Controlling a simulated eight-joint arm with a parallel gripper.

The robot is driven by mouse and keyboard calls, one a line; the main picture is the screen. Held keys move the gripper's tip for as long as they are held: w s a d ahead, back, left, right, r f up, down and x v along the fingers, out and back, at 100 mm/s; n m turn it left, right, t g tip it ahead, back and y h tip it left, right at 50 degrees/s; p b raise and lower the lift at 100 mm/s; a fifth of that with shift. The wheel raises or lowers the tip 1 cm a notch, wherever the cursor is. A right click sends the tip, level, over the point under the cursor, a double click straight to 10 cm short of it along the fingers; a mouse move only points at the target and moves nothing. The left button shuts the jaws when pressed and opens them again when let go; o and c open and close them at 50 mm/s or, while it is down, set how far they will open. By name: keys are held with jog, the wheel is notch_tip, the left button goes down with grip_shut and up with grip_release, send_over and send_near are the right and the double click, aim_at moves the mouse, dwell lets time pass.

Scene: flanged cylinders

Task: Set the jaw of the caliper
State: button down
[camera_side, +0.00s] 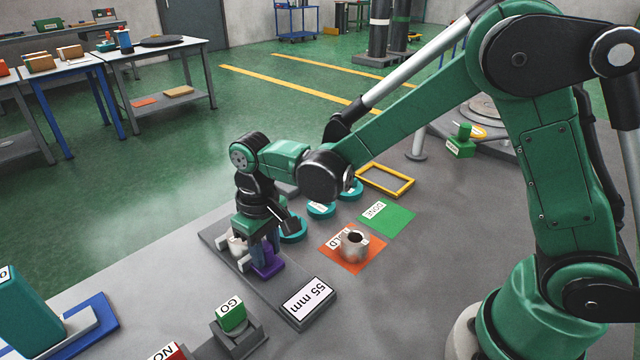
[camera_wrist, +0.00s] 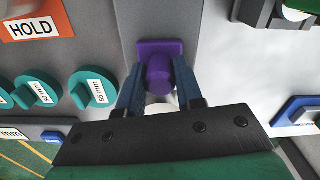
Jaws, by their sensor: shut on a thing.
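The caliper is a long dark grey bar (camera_side: 222,243) on the grey table, with a "55 mm" label (camera_side: 308,298) at its near end. Its purple jaw (camera_side: 267,264) has a flat plate and a round knob; it also shows in the wrist view (camera_wrist: 160,48). My gripper (camera_side: 258,248) points down over the bar, its blue fingers (camera_wrist: 158,92) shut on the knob from both sides. A pale part (camera_side: 236,246) shows beside the fingers; it is partly hidden. A grey flanged cylinder (camera_side: 354,245) stands upright on the orange HOLD mat (camera_side: 340,258).
A green DONE mat (camera_side: 388,219) lies empty beyond the HOLD mat. Several teal labelled discs (camera_side: 320,210) and a yellow frame (camera_side: 385,180) lie farther back. A green GO block (camera_side: 230,313) and a red block (camera_side: 167,352) stand in front; a teal block (camera_side: 28,312) is at left.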

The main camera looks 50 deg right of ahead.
jog(key=shift+s, duration=1.55)
jog(key=c, duration=0.6)
grip_release()
jog(key=shift+o, duration=0.2)
notch_tip(320, 180, up, 6)
jog(key=shift+f, duration=0.2)
